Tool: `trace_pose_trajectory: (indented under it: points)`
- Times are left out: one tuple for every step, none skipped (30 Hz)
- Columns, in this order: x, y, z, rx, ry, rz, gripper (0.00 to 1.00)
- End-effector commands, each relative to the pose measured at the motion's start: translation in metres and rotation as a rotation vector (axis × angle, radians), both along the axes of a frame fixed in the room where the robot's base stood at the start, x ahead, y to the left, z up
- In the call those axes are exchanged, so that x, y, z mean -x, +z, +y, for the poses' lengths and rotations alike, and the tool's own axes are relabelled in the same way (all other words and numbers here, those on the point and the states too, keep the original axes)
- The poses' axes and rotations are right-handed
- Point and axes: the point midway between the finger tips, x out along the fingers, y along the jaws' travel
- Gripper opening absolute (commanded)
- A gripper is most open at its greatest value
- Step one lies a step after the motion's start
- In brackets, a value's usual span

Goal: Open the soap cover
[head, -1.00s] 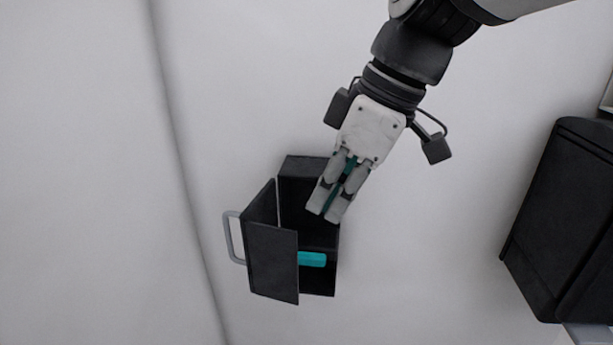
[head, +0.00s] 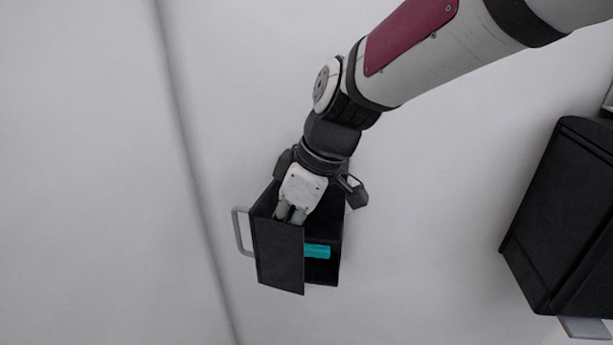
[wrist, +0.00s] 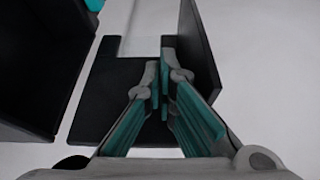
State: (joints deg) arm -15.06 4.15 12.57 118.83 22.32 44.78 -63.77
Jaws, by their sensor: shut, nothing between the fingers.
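The black box (head: 323,271) stands in the middle of the head view, with a teal piece (head: 317,251) inside it. Its soap cover (head: 279,258) is black panels standing out at the box's left, with a grey handle (head: 240,231) on the outer left side. A gap shows between cover and box. My gripper (head: 291,217) is shut and empty, its fingertips low behind the near panel. In the wrist view my fingertips (wrist: 164,75) are over the cover panels (wrist: 100,98), and the box (wrist: 30,85) is at left. I cannot tell whether they touch the cover.
A large black cabinet-like body (head: 562,220) stands at the right edge of the head view. The pale surface between it and the box is clear. A dark seam line runs down the left side.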

Motion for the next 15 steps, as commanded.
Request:
trace_pose_trajectory:
  points:
    - [0.000,0.000,0.001,0.000,0.001,0.000,0.00]
    - [0.000,0.000,0.002,0.000,0.000,0.000,0.00]
    - [0.000,0.000,0.002,0.000,0.000,0.000,0.00]
    - [-0.001,0.000,0.002,0.000,0.000,0.000,0.00]
    - [-0.001,0.000,0.002,0.000,0.000,0.000,0.00]
    - [-0.001,0.000,0.002,0.000,0.000,0.000,0.00]
    - [-0.001,0.000,0.002,0.000,0.000,0.000,0.00]
    - [-0.001,0.000,0.002,0.000,0.000,0.000,0.00]
    - [-0.001,0.000,0.002,0.001,0.000,0.000,0.00]
    - [-0.001,0.000,0.002,0.001,0.000,0.000,0.00]
    - [-0.001,0.000,0.002,0.000,0.000,0.000,0.00]
    - [-0.001,0.000,0.004,0.000,0.000,0.000,0.00]
    - [0.000,0.000,0.006,0.001,0.001,0.000,0.00]
    - [0.000,-0.001,0.009,0.001,0.001,0.001,0.00]
    - [0.000,-0.001,0.014,0.001,0.003,0.000,0.00]
